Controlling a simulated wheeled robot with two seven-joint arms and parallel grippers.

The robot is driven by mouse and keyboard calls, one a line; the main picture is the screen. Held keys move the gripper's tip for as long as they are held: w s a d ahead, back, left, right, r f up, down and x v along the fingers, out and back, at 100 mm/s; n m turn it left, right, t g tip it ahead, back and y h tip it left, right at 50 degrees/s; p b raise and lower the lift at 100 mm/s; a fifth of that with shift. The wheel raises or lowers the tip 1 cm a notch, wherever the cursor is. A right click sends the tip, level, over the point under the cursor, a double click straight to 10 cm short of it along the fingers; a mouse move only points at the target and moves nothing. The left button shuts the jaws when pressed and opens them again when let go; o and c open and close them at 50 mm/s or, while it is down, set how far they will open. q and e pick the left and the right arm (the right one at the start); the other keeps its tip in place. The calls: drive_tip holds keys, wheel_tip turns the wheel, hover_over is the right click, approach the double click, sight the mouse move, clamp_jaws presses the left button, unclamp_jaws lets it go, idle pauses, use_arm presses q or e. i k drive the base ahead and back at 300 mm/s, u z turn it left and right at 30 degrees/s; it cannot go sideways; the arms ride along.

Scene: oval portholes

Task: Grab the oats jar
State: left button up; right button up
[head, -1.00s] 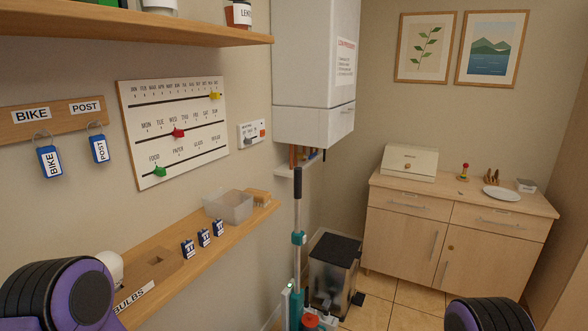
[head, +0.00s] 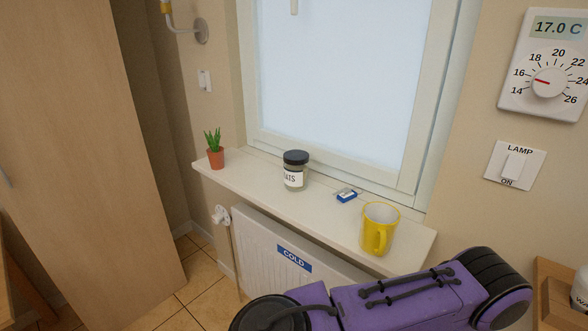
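The oats jar (head: 294,172) stands upright on the white windowsill (head: 320,205), in front of the window. It is a clear jar with a black lid and a white label on which "ATS" is readable. One of my purple arms crosses the bottom right of the head view, below the sill and apart from the jar. Neither gripper's fingers are in view.
A potted plant (head: 215,150) stands at the sill's left end. A small blue and white box (head: 346,195) and a yellow mug (head: 379,229) stand right of the jar. A radiator (head: 265,240) marked COLD is below. A tall wooden cabinet (head: 85,150) stands at left.

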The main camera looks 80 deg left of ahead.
sight(296, 162)
drive_tip(key=u, duration=2.55)
drive_tip(key=k, duration=0.5)
drive_tip(key=u, duration=1.3)
drive_tip(key=i, duration=1.3)
drive_tip(key=z, duration=0.65)
